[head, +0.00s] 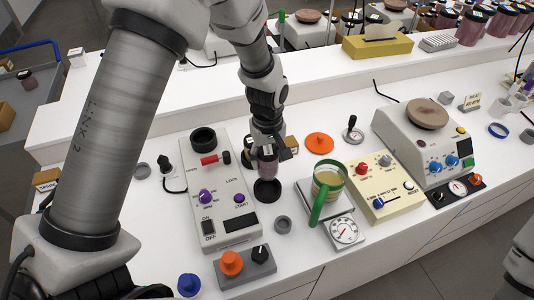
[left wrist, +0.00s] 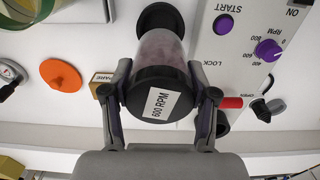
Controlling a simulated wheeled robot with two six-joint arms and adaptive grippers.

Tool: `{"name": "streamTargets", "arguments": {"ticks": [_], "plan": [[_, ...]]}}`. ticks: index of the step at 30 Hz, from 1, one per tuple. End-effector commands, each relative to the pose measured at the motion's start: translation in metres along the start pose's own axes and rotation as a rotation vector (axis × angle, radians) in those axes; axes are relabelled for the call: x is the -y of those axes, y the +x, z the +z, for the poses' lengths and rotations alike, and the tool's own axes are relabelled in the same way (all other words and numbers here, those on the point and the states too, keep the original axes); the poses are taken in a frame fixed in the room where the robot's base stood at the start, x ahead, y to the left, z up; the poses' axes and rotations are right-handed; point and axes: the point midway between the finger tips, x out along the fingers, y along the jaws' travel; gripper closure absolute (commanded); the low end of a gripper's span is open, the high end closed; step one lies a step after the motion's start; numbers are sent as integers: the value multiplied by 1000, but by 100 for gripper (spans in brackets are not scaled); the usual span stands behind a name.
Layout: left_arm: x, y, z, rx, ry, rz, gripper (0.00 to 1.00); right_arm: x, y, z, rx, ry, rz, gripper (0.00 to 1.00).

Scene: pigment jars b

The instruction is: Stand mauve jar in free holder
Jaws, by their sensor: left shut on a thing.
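My left gripper (head: 268,150) is shut on the mauve jar (head: 267,166), which hangs roughly upright. My right gripper is out of view.
A mixer panel (head: 222,190) with a black round cup (head: 203,137) and purple knobs stands left of the jar. A scale with a green-handled mug (head: 328,190) and an orange disc (head: 319,142) are to the right. A small grey ring (head: 283,224) lies in front.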

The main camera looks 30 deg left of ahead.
Motion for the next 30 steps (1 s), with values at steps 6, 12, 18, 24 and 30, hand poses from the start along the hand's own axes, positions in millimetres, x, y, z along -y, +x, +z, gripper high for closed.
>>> {"name": "streamTargets", "arguments": {"ticks": [6,12,18,24,30], "plan": [[0,24,0,0,0,0,97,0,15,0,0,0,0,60],[0,47,0,-1,0,1,97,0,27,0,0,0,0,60],[0,58,0,0,0,1,97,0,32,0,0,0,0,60],[0,57,0,-1,0,1,97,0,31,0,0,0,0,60],[0,57,0,-1,0,1,97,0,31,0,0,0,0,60]]}}
